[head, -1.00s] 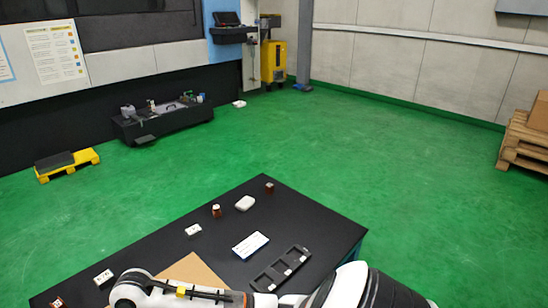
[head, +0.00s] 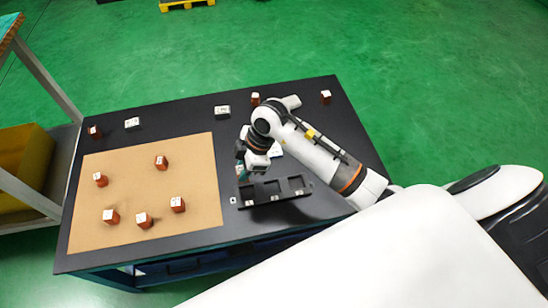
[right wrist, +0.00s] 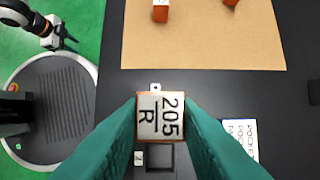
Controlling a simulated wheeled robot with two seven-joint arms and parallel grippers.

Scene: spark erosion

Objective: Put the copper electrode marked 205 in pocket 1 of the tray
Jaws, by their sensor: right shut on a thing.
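My right gripper (head: 241,172) is over the left end of the black tray (head: 260,191), which has three pockets in a row. In the right wrist view its teal fingers (right wrist: 160,118) are shut on the copper electrode marked 205 (right wrist: 160,115), with "205" and "R" on its pale top. I cannot make out pocket 1's label. My left gripper (right wrist: 62,38) shows small at the wrist view's top left; its jaws are unclear.
A tan mat (head: 200,185) carries several other copper electrodes (head: 143,220). More electrodes (head: 326,97) and white blocks (head: 132,123) stand along the table's far side. A printed card (right wrist: 240,135) lies near the tray. The black table (head: 180,118) has free room beyond the mat.

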